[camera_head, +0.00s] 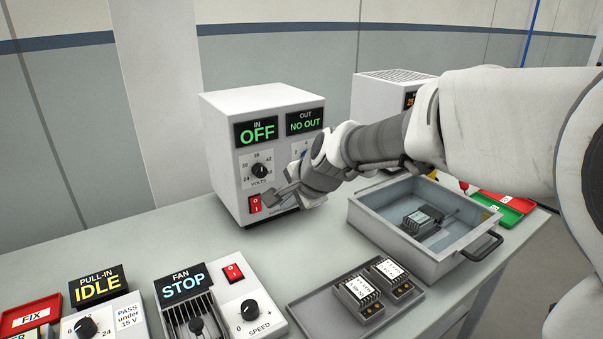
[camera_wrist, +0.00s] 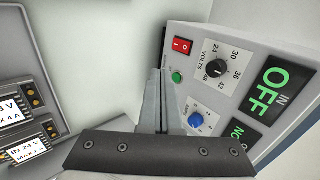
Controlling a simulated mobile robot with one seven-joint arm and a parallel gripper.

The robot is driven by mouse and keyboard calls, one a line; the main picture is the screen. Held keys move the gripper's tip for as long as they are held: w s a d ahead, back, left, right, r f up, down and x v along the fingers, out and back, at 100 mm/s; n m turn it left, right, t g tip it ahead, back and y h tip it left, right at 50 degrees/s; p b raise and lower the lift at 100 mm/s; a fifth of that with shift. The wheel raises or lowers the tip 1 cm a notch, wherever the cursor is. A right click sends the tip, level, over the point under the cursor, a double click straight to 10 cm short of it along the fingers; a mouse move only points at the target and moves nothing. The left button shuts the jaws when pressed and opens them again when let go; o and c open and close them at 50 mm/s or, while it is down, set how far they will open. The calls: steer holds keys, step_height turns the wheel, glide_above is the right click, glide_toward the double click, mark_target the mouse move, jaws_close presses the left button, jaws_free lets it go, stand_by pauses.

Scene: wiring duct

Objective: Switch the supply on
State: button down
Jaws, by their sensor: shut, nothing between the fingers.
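The supply (camera_head: 228,170) is a white box at the back of the bench, its displays reading OFF and NO OUT. Its red rocker switch (camera_head: 254,204) is at the lower left of the front face, and it also shows in the wrist view (camera_wrist: 182,46). My gripper (camera_head: 268,198) is shut and empty, its fingertips close to the switch in the head view. In the wrist view the closed fingers (camera_wrist: 160,75) point toward the panel beside the switch and the green button (camera_wrist: 177,77). I cannot tell whether they touch the panel.
The volts knob (camera_head: 260,171) is just above the switch. A grey tray (camera_head: 365,222) with a dark module stands right of the supply. A flat tray (camera_head: 318,314) with two modules, a fan unit (camera_head: 205,300) and a pull-in unit (camera_head: 95,310) are in front. Bare bench lies between.

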steer(key=shift+w+a+f, duration=0.2)
steer(key=shift+a+f, duration=0.15)
steer(key=shift+a, duration=0.1)
steer(key=b, duration=0.2)
glide_toward(257, 212)
step_height(257, 212, down, 4)
steer(key=shift+w+a+f, duration=0.15)
steer(key=shift+w+a, duration=0.25)
steer(key=shift+w, duration=0.2)
steer(key=shift+w+a+f, duration=0.1)
steer(key=shift+w+a, duration=0.3)
steer(key=shift+w, duration=0.2)
steer(key=shift+w+a, duration=0.3)
steer(key=shift+w, duration=0.2)
